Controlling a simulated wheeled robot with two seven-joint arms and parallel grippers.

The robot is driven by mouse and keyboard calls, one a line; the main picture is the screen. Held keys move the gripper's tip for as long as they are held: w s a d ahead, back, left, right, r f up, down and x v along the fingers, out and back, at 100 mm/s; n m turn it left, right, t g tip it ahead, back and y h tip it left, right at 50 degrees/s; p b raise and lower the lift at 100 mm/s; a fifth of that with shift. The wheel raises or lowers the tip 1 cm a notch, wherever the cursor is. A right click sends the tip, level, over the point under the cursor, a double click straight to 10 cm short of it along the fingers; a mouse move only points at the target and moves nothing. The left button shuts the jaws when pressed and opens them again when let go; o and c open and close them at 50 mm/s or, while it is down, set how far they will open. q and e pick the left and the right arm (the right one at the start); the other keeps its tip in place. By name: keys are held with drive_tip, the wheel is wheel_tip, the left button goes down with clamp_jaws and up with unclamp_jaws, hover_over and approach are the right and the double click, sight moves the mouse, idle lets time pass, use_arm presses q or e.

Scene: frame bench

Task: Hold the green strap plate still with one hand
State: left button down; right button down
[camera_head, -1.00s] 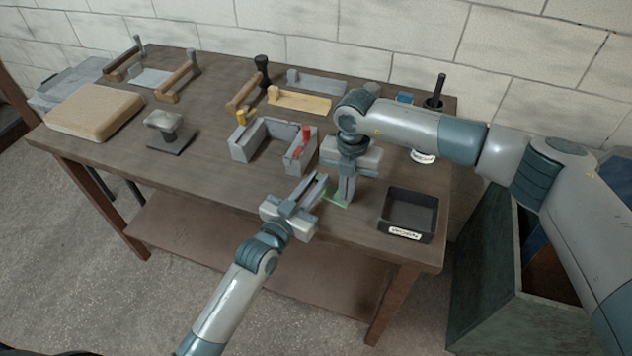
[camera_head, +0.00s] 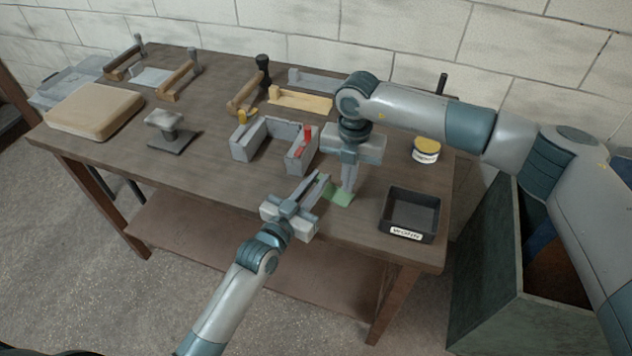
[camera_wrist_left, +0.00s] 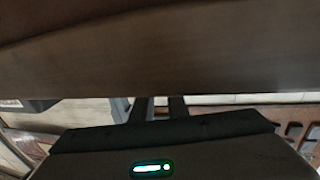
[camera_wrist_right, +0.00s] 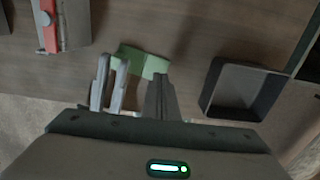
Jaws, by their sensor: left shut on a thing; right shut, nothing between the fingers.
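The green strap plate (camera_head: 341,196) lies near the front edge of the bench; it also shows in the right wrist view (camera_wrist_right: 154,66). My left gripper (camera_head: 323,181) reaches in from the front and is shut on the plate's left end. In the right wrist view its pale fingers (camera_wrist_right: 121,64) meet that end. My right gripper (camera_head: 347,190) points down at the plate's right part, shut and empty. I cannot tell whether its tips touch the plate. The left wrist view shows the dark bench edge and finger parts; the plate is hidden there.
A grey U-shaped fixture (camera_head: 243,146) with red and yellow parts stands left of the plate. A black labelled tray (camera_head: 385,226) is at the right, with a yellow-topped tin (camera_head: 426,150) behind it. Wooden-handled tools and a beige block (camera_head: 95,110) lie farther left.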

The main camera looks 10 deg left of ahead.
drive_tip(key=shift+r, duration=2.1)
use_arm(q)
drive_tip(key=c, duration=1.7)
unclamp_jaws()
drive_tip(key=shift+o, duration=0.2)
drive_tip(key=v, duration=1.2)
drive_tip(key=shift+s+f, duration=0.1)
use_arm(e)
drive_tip(key=shift+f, duration=0.1)
